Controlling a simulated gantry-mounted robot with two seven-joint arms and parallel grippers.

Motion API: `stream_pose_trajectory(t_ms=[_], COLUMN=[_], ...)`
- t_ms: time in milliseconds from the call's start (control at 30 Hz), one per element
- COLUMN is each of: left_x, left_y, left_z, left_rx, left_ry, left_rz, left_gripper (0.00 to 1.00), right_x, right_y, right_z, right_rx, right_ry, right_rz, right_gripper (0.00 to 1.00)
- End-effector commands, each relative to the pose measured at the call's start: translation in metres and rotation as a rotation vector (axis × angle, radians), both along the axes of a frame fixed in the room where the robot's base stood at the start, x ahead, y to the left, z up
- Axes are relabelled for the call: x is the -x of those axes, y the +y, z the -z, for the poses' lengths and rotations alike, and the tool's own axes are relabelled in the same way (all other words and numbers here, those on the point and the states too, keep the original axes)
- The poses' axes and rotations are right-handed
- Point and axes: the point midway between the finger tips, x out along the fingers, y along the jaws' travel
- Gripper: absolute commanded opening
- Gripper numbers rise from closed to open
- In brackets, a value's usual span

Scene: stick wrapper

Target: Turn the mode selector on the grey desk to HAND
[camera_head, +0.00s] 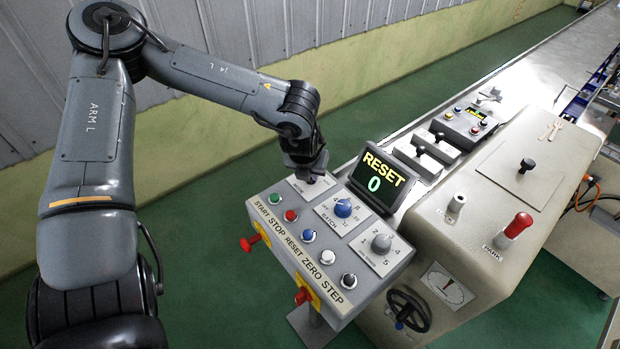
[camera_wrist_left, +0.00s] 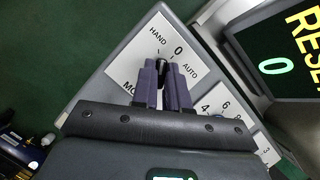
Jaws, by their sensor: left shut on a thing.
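The grey desk (camera_head: 264,210) stands in the middle of the head view. Its mode selector is under my left gripper (camera_head: 311,174) at the desk's far left corner, hidden in that view. In the left wrist view the selector's black knob (camera_wrist_left: 163,67) shows between the purple fingers of my left gripper (camera_wrist_left: 162,85), which is shut on it. The white mode plate (camera_wrist_left: 140,58) carries the words HAND, 0 and AUTO around the knob. I cannot tell which mark the knob points to. My right gripper is in neither view.
A display (camera_head: 382,178) reading RESET 0 stands behind the desk. The blue batch knob (camera_head: 343,208), a grey knob (camera_head: 381,243) and several push buttons share the desk. Two red knobs (camera_head: 250,243) stick out of its front. A beige machine (camera_head: 480,225) stands at the right.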

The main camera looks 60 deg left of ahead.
Motion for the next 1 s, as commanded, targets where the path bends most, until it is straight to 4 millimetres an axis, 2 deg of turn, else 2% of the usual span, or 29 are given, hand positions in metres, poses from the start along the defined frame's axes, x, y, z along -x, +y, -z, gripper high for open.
stream_pose_trajectory(t_ms=[33,300,900,933,1000], left_x=[0.000,0.000,0.000,0.000,-0.001], left_y=[0.000,-0.001,-0.001,-0.001,-0.001], left_z=[0.003,0.002,0.000,0.000,0.000], left_rx=[-0.002,0.001,0.003,0.003,0.003], left_ry=[0.001,0.002,0.001,0.001,0.001], left_rz=[-0.027,-0.144,-0.183,-0.183,-0.183], left_gripper=[0.00,0.00,0.00,0.18,0.29], right_x=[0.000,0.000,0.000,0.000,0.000], right_y=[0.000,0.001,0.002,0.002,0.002], right_z=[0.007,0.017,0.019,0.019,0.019], right_rx=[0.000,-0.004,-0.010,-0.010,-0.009], right_ry=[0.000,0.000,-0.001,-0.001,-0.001], right_rz=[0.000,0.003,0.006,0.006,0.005], right_gripper=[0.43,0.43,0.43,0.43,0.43])
